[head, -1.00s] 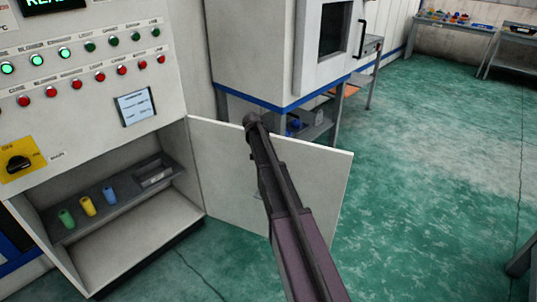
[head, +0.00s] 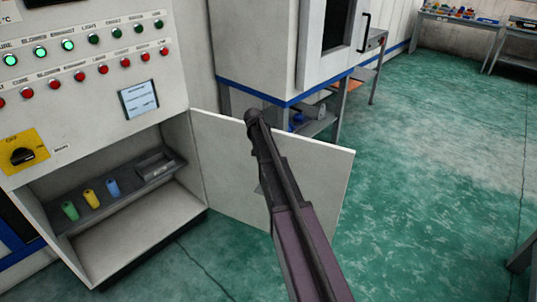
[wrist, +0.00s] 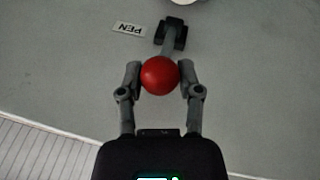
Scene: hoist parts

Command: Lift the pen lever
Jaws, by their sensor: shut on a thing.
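The pen lever shows in the wrist view as a red ball knob (wrist: 160,76) on a short grey stem that runs up to a dark bracket (wrist: 173,33) on a grey panel. A label reading "PEN" (wrist: 129,28) is on the panel to the left of the stem. My gripper (wrist: 160,78) has its two fingers on either side of the red knob, shut on it. In the head view my arm shows, but the gripper and the lever cannot be made out.
A control cabinet (head: 100,105) with buttons and a yellow switch (head: 23,150) stands at left. Its lower door (head: 225,165) hangs open beside my arm. Green, yellow and blue cylinders sit on its shelf (head: 125,190).

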